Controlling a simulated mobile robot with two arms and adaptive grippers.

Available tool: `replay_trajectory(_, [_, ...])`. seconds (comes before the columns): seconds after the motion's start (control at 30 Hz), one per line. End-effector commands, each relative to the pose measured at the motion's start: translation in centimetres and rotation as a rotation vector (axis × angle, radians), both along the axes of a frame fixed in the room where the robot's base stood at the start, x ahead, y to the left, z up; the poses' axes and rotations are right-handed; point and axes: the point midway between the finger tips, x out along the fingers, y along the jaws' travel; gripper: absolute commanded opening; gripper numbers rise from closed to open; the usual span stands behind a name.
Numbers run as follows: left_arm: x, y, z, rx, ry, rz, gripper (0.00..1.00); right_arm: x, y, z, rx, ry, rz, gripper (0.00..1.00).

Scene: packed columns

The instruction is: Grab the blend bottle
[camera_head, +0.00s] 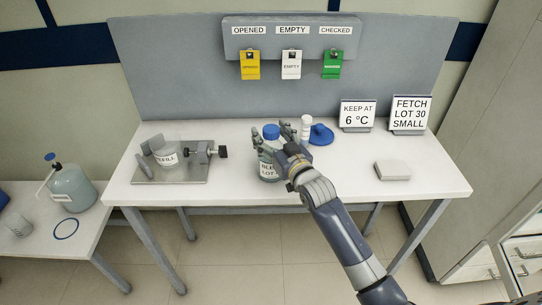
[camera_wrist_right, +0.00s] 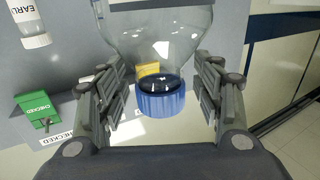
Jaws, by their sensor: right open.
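The blend bottle (camera_head: 268,172) is a clear bottle with a blue cap and a white label reading BLEND LOT, partly hidden by my gripper. It stands upright on the white table. My right gripper (camera_head: 272,137) is at the bottle's upper part, with a finger on each side. In the right wrist view the bottle (camera_wrist_right: 155,30) and its blue cap (camera_wrist_right: 160,97) are between the two spread fingers (camera_wrist_right: 160,85). Gaps show between the cap and both fingers, so the gripper is open and not closed on it. My left gripper is not in view.
A small white-capped bottle (camera_head: 306,124) and a blue object (camera_head: 321,135) stand close right of the gripper. A REFILL container (camera_head: 166,157) sits in a metal fixture (camera_head: 186,172) at left. A grey block (camera_head: 393,170) lies at right. Signs (camera_head: 358,115) stand behind.

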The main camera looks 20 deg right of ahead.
Motion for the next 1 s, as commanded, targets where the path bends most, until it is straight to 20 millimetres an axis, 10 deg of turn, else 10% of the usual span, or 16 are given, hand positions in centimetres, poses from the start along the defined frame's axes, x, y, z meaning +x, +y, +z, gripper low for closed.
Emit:
replay_trajectory(0.2, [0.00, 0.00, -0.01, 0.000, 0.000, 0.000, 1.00, 0.06, 0.03, -0.04, 0.000, 0.000, 0.000, 0.61])
replay_trajectory(0.5, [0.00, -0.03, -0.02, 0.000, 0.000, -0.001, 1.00, 0.04, 0.03, -0.10, 0.000, 0.001, 0.000, 0.00])
replay_trajectory(1.0, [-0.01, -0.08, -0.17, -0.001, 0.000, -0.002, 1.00, 0.05, 0.03, 0.34, -0.001, 0.000, 0.000, 0.00])
